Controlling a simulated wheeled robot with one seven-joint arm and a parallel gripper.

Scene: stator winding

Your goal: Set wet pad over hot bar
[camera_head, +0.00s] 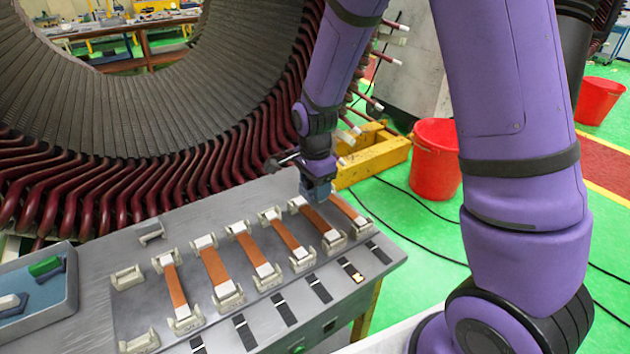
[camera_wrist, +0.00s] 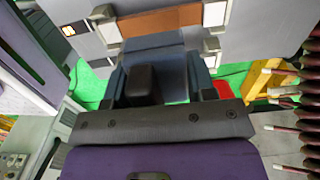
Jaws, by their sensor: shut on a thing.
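Copper-brown bars lie in a row in pale end holders on the grey bench (camera_head: 105,310). The marker (camera_head: 355,273) in front of the second bar from the right (camera_head: 316,220) glows orange-white. That marker shows in the wrist view (camera_wrist: 68,30), in line with a brown bar (camera_wrist: 160,20) with white end pieces. My gripper (camera_head: 318,190) is at this bar's far end, shut on a blue-grey pad (camera_wrist: 172,65). The pad's edge appears close beside the bar in the wrist view; I cannot tell whether they touch.
A tray (camera_head: 74,290) with green, white and blue items stands at the left. An empty holder pair (camera_head: 128,277) stands left of the bars. The large stator with dark red coil ends (camera_head: 120,180) rises behind the bench. A red bucket (camera_head: 435,160) stands at right.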

